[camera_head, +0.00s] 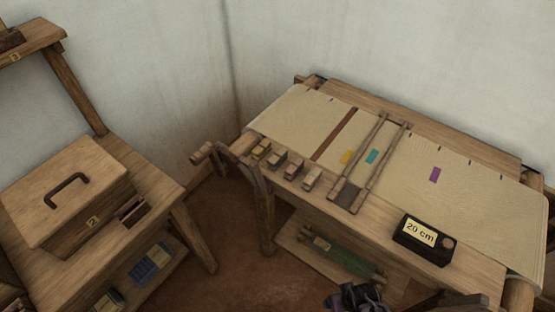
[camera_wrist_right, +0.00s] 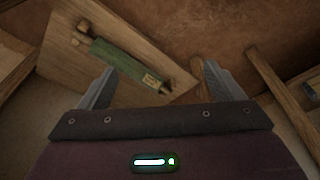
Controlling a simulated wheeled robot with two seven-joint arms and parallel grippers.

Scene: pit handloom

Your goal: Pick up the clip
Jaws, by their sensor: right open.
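Several small wooden blocks, which may be clips, stand in a row on the loom's front board, among them one at the far left (camera_head: 262,148) and one at the right end (camera_head: 311,179). I cannot tell for certain which thing is the clip. My right gripper (camera_head: 355,297) shows dark at the bottom edge of the head view, below the loom's front edge and apart from the blocks. In the right wrist view its two fingers (camera_wrist_right: 156,82) are spread wide with nothing between them. My left gripper is not in view.
The loom (camera_head: 450,165) carries cloth with coloured marks and a slatted wooden frame (camera_head: 345,190). A black "20 cm" box (camera_head: 425,240) sits at its front right. A green roll (camera_head: 340,258) lies on the low shelf, also in the wrist view (camera_wrist_right: 125,62). A lidded wooden box (camera_head: 65,195) stands left.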

